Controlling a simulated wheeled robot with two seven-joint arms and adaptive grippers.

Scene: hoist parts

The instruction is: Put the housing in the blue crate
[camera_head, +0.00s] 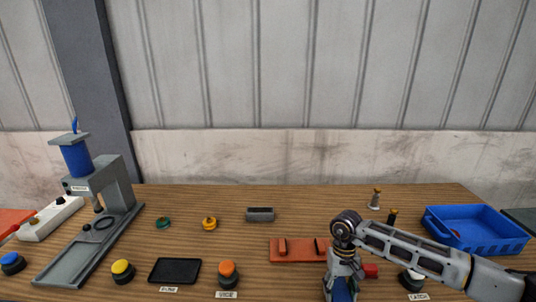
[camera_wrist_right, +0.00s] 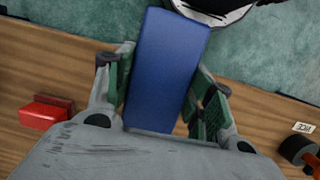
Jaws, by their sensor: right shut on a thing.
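A blue oblong block, which I take to be the housing (camera_wrist_right: 168,65), is between the green-padded fingers of my right gripper (camera_wrist_right: 160,98) in the wrist view. The gripper is shut on its sides. In the head view my right gripper (camera_head: 342,284) is low at the front edge of the table, and only a little of the blue block shows under it. The blue crate (camera_head: 490,244) stands at the right back of the table, well apart from the gripper. My left gripper is not in view.
An orange-red fixture (camera_head: 290,257) and a red block (camera_head: 371,271) are close to the right gripper. Brass-topped posts (camera_head: 375,198) stand left of the crate. A grey block (camera_head: 260,214), buttons (camera_head: 228,272), a black tray (camera_head: 175,271) and a press (camera_head: 112,190) stand further left.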

